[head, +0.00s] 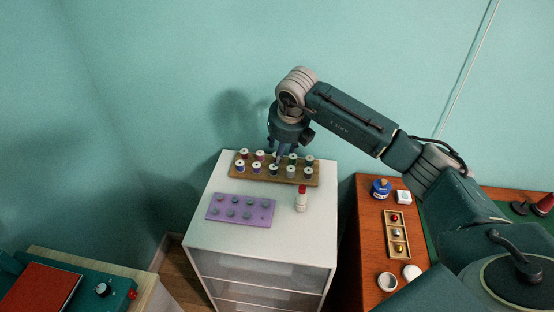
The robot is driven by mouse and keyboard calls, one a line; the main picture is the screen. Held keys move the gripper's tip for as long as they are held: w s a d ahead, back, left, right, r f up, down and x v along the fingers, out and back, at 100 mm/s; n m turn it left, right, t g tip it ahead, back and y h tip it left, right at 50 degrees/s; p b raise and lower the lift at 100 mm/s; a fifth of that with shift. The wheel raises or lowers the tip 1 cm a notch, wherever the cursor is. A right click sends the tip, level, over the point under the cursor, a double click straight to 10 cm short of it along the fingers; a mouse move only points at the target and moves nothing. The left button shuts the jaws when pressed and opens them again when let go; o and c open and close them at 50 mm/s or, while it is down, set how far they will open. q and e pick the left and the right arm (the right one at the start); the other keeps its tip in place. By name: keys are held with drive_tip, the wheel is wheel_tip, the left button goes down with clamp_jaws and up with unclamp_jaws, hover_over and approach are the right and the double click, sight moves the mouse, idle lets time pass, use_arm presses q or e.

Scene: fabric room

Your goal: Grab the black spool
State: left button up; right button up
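A wooden rack (236,178) with two rows of small coloured spools stands on the white cabinet in the head view. A very dark spool (273,169) sits in the middle of its front row; it looks black or dark navy, too small to be sure. My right gripper (281,157) points down over the middle of the rack, its fingertips at or just behind this spool. The fingers cover part of the back row. I cannot tell whether they are apart or closed, or whether they touch a spool. My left gripper is not in view.
On the white cabinet (210,236), a purple tray (240,215) with several grey pieces lies in front of the rack. A red-topped white bottle (301,199) stands close at right. A wooden desk (372,262) with small items is further right.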

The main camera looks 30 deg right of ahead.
sight(274, 168)
drive_tip(key=f+b, duration=0.2)
drive_tip(key=w+f+b, duration=0.1)
drive_tip(key=f, duration=0.1)
drive_tip(key=shift+a+f, duration=0.1)
drive_tip(key=shift+a, duration=0.25)
drive_tip(key=b+x, duration=0.3)
drive_tip(key=x, duration=0.2)
drive_tip(key=shift+w+a+b, duration=0.15)
drive_tip(key=shift+w+b, duration=0.05)
drive_tip(key=shift+b, duration=0.1)
drive_tip(key=shift+w+f, duration=0.1)
drive_tip(key=shift+f, duration=0.05)
drive_tip(key=shift+r, duration=0.2)
drive_tip(key=c, duration=0.7)
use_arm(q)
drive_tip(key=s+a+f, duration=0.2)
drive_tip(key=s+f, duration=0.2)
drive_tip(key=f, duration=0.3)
use_arm(e)
drive_tip(key=shift+c, duration=0.3)
